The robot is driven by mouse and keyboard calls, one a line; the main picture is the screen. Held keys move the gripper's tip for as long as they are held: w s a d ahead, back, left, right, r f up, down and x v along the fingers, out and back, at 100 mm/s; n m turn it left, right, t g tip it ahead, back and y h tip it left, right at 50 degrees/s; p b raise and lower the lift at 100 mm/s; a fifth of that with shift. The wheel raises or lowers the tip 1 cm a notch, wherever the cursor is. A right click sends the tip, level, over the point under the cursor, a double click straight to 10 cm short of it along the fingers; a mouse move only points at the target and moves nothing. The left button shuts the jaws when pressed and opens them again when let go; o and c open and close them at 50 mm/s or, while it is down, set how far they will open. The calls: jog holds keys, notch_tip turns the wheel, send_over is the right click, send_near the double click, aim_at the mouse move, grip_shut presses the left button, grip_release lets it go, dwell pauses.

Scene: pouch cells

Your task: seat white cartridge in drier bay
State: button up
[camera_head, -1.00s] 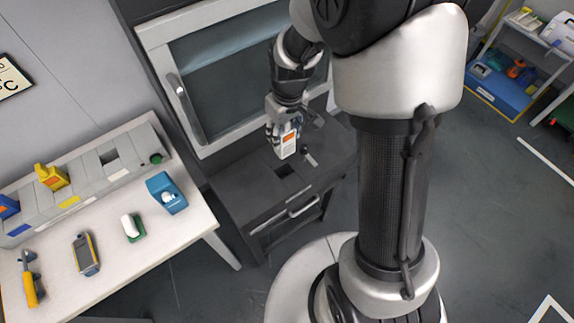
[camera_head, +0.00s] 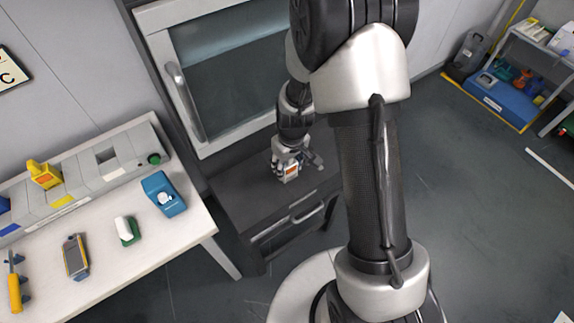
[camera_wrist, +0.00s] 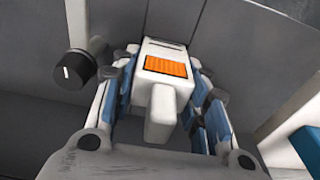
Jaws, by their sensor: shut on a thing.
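The white cartridge (camera_head: 291,178) with an orange label is between the fingers of my gripper (camera_head: 287,166), at the top of the dark cabinet below the glass-fronted unit. In the wrist view the cartridge (camera_wrist: 166,86) shows its orange patch and a pale grip tab pointing toward the camera. My gripper (camera_wrist: 163,100) is shut on it, with blue-padded fingers on both sides. The square bay opening in the cabinet top is hidden behind the gripper and cartridge. I cannot tell how deep the cartridge sits.
The dark cabinet (camera_head: 232,190) has a bar handle in front. A black knob (camera_wrist: 75,70) stands left of the gripper in the wrist view. The white bench (camera_head: 100,260) at left holds a blue device (camera_head: 163,194), a green-and-white block (camera_head: 127,231) and a yellow-grey handheld (camera_head: 75,257).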

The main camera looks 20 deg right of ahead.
jog(key=shift+f+b, duration=0.55)
jog(key=shift+b, duration=0.1)
jog(key=o, duration=1.4)
